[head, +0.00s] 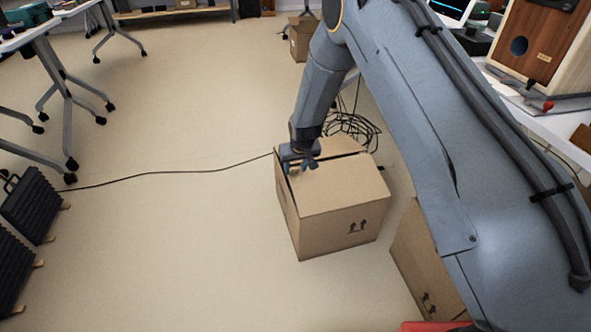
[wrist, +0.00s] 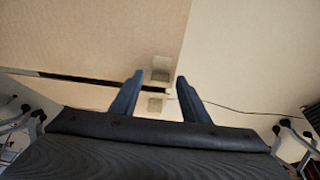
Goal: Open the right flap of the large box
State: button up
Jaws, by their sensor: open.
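The large cardboard box (head: 340,217) stands on the floor in the middle of the head view, with arrow marks on its front side. Its broad near top flap (head: 345,187) looks nearly level, and a dark gap runs along its far edge. My gripper (head: 303,167) is at the box's far left top edge. In the wrist view my gripper (wrist: 154,88) is open, its two blue fingers pointing at the box top (wrist: 90,35) near the end of the gap. A pale tape piece (wrist: 161,70) shows between the fingertips. I cannot tell whether the fingers touch the cardboard.
A second cardboard box (head: 422,262) stands to the right, partly behind my arm. Coiled black cable (head: 352,128) lies behind the large box, and a thin cable (head: 165,173) runs left across the floor. Black ribbed cases (head: 33,207) are at far left. The left floor is mostly clear.

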jog(key=shift+w+f, duration=0.1)
jog(key=shift+f, duration=0.1)
grip_shut()
jog(key=shift+a+r, duration=0.1)
jog(key=shift+r, duration=0.05)
